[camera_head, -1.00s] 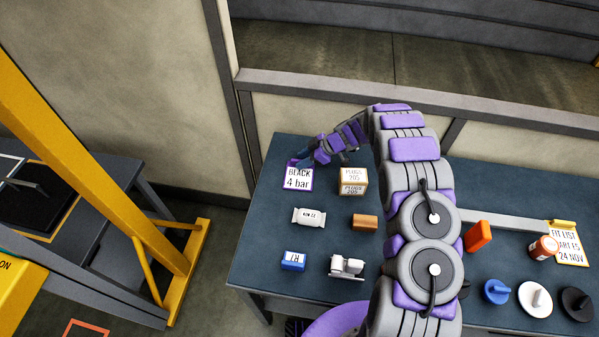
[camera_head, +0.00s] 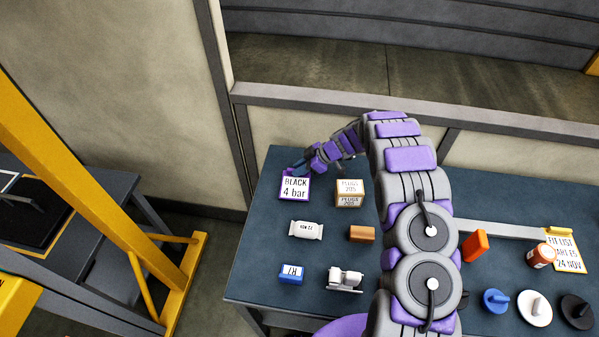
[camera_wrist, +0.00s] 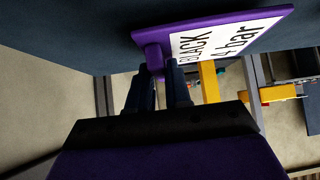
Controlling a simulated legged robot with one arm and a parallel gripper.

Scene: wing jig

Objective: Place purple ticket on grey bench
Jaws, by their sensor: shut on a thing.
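The purple ticket (camera_head: 295,188) has a white face reading "BLACK 4 bar" and a purple border. It is at the far left corner area of the blue-grey bench top (camera_head: 265,250) in the head view. My gripper (camera_head: 291,171) is shut on the ticket's purple tab at its edge. In the wrist view the ticket (camera_wrist: 215,37) extends from the fingertips (camera_wrist: 160,75), close to a dark blue-grey surface. I cannot tell whether the ticket touches the bench top. A separate grey bench (camera_head: 112,190) stands at the left, partly behind a yellow frame.
A plugs box (camera_head: 349,192), a white packet (camera_head: 306,230), a brown block (camera_head: 362,233), a blue box (camera_head: 291,274) and a white fitting (camera_head: 345,280) are near the ticket. The yellow frame (camera_head: 110,220) stands between the benches.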

